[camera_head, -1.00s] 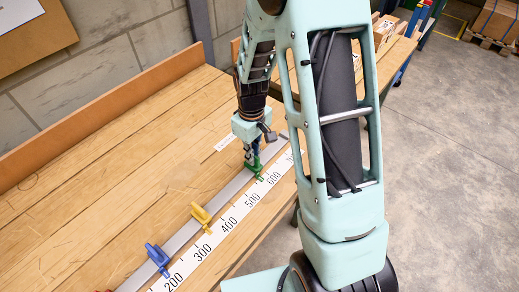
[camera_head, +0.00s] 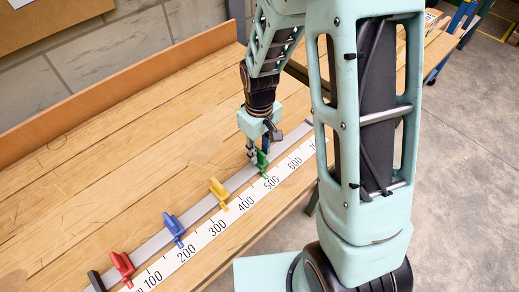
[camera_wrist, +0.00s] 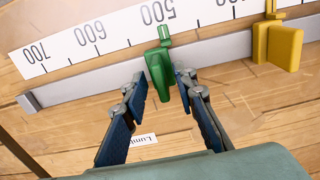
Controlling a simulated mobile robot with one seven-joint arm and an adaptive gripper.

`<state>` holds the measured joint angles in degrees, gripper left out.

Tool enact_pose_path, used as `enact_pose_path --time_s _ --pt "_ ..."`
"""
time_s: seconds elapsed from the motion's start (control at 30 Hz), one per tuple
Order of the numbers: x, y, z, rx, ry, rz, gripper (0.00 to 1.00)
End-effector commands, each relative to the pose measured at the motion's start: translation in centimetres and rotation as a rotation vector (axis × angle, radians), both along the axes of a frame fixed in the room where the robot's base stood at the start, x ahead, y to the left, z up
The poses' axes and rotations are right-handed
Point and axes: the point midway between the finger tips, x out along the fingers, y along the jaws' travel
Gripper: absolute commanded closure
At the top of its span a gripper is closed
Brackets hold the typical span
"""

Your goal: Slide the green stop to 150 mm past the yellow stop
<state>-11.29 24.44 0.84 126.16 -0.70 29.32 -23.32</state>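The green stop (camera_head: 262,163) sits on the grey rail (camera_head: 195,208), with its pointer near the 500 mark of the scale. It also shows in the wrist view (camera_wrist: 158,72). My gripper (camera_wrist: 161,88) is open, with one finger on each side of the green stop. A narrow gap shows at the left finger; the right finger is very close, and I cannot tell if it touches. The yellow stop (camera_head: 218,191) is lower on the scale, between 300 and 400, and is at the right in the wrist view (camera_wrist: 284,46).
A blue stop (camera_head: 173,227) and a red stop (camera_head: 122,267) sit lower on the same rail. The white scale strip (camera_head: 205,236) runs alongside. The rail between green and yellow is clear. A wooden ledge (camera_head: 110,96) bounds the bench at the back.

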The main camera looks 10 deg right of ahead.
Motion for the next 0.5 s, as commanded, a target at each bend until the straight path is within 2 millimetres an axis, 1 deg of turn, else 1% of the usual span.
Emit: enact_pose_path --time_s 0.17,0.27,0.37,0.5 --pt "0.0 0.0 0.3 0.0 0.0 0.0 0.74" --pt "0.1 0.0 1.2 0.0 -0.002 0.0 0.74" --pt "0.1 0.0 2.7 0.001 -0.003 0.0 0.74" --pt "0.2 0.0 5.6 0.001 -0.007 -0.001 0.74"
